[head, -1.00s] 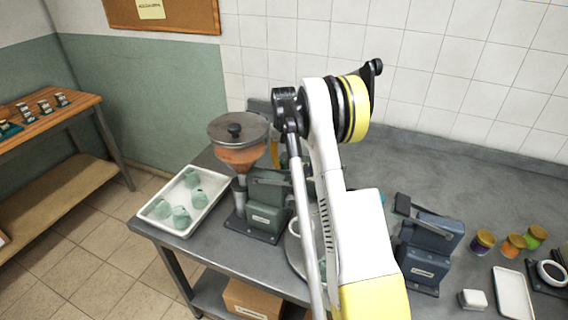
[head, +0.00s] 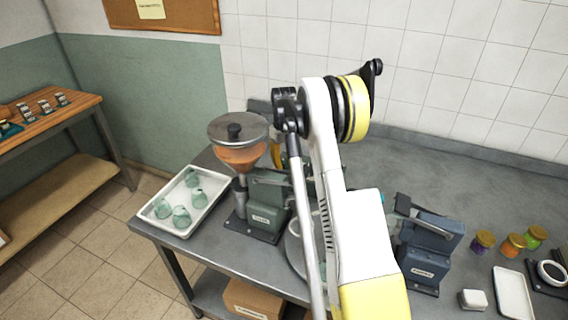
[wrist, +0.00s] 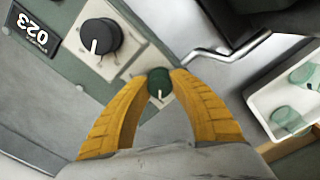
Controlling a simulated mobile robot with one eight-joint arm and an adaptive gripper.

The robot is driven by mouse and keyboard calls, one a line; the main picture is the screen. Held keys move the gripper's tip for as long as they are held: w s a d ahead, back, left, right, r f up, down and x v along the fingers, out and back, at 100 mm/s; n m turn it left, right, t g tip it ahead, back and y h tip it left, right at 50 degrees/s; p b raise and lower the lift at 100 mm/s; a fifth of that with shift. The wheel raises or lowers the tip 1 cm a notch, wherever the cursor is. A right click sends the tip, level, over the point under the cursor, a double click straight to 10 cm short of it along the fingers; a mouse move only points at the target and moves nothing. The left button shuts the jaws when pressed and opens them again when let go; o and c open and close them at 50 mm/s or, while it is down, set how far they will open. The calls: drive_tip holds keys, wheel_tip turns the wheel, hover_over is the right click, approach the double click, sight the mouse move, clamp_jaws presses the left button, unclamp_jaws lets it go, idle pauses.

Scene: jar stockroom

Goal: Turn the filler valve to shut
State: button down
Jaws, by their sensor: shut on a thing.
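The filler (head: 266,196) is a green machine with a round hopper (head: 240,155) of orange contents under a metal lid, left of my arm in the head view. In the wrist view, my gripper (wrist: 159,90) has its two yellow fingers closed on a small dark green round knob (wrist: 159,80), which I take for the filler valve. A white mark on the knob's face points down toward my palm in the picture. My gripper and the knob are hidden in the head view.
A white tray (head: 150,213) of green jars stands left of the filler. A blue machine (head: 432,250) stands right of my arm.

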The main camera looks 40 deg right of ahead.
sight(284, 161)
drive_tip(key=c, duration=1.1)
unclamp_jaws()
drive_tip(key=shift+w, duration=0.1)
drive_tip(key=shift+r, duration=0.1)
wheel_tip(284, 161, up, 12)
